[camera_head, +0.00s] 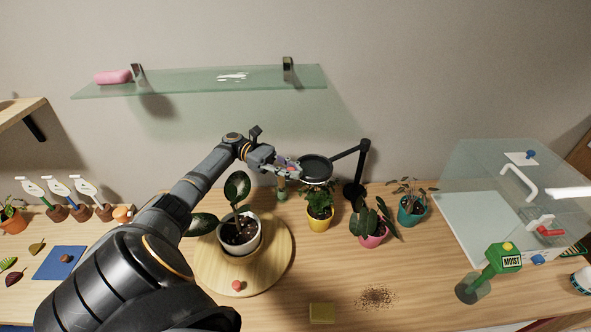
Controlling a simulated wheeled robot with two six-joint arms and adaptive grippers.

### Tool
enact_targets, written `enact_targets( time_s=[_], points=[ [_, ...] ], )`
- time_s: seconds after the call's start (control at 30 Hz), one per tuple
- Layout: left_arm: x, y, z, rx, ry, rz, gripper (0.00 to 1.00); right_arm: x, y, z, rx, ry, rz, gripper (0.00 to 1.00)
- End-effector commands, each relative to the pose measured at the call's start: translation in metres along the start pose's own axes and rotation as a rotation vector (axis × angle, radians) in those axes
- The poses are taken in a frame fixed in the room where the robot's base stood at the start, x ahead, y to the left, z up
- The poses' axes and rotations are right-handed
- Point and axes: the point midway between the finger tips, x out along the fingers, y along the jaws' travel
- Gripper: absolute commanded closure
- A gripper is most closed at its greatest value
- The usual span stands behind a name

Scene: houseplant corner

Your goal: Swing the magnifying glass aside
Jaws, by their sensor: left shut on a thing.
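The magnifying glass (316,168) is a dark round ring on a black jointed arm, which runs right to a black post (354,189) at the back of the table. Its ring hangs above the plant in the yellow pot (320,224). My left gripper (293,169) is shut at the ring's left edge, on what looks like its rim or handle; the fingertips are small in the picture. My right gripper is not in view.
A plant in a white pot (226,243) stands on a round wooden turntable (277,265) below my left arm. Pink (374,240) and teal (404,217) pots stand right of the post. A clear case (470,230) is at the right. A glass shelf (200,82) hangs above.

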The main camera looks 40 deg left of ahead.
Motion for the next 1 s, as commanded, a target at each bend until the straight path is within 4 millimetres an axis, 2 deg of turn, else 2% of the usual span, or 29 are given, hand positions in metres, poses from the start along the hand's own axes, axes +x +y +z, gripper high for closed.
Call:
enact_targets(
  time_s=[0.03,0.17,0.2,0.37,0.73,0.87,1.0],
  points=[
    [-0.001,-0.003,-0.005,-0.010,0.007,-0.005,1.00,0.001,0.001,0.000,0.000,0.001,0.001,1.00],
    [-0.001,-0.002,-0.005,-0.010,0.007,-0.005,1.00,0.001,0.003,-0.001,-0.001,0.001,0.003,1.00],
    [-0.001,-0.002,-0.005,-0.010,0.007,-0.005,0.81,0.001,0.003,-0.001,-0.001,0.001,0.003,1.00],
    [0.000,-0.002,-0.003,-0.007,0.004,-0.003,0.59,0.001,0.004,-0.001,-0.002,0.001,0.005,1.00],
    [-0.001,-0.001,0.005,-0.002,0.004,-0.002,0.58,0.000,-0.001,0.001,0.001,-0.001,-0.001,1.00],
    [-0.001,-0.001,0.028,-0.001,0.006,-0.003,0.58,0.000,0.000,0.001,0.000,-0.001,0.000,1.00],
    [-0.001,-0.001,0.060,-0.001,0.007,-0.002,0.58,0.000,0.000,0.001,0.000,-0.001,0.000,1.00]
  ],
)
